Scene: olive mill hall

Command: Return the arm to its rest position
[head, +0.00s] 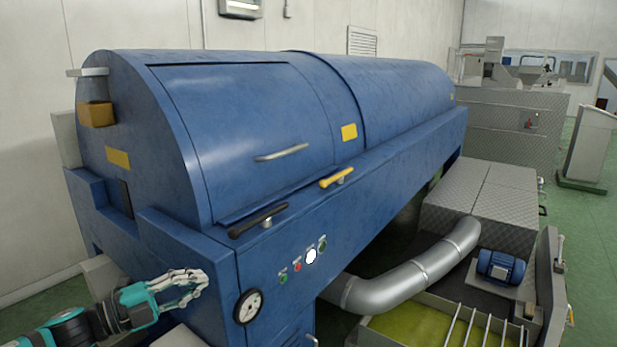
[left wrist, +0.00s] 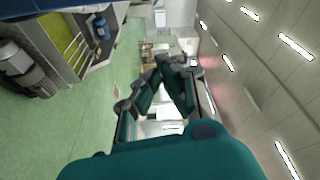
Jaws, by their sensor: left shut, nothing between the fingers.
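My left gripper (head: 200,282) shows at the lower left of the head view, in front of the blue machine's near end. It is shut and empty, and its fingers point right, a little left of the round gauge. In the left wrist view the shut fingers (left wrist: 172,68) point into the open hall, with nothing between them. My right gripper is in neither view.
The large blue machine (head: 400,115) fills the middle, with a black handle (head: 258,220), a yellow handle (head: 337,177), a gauge (head: 248,306) and buttons. Green floor (head: 590,235) is free at the right.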

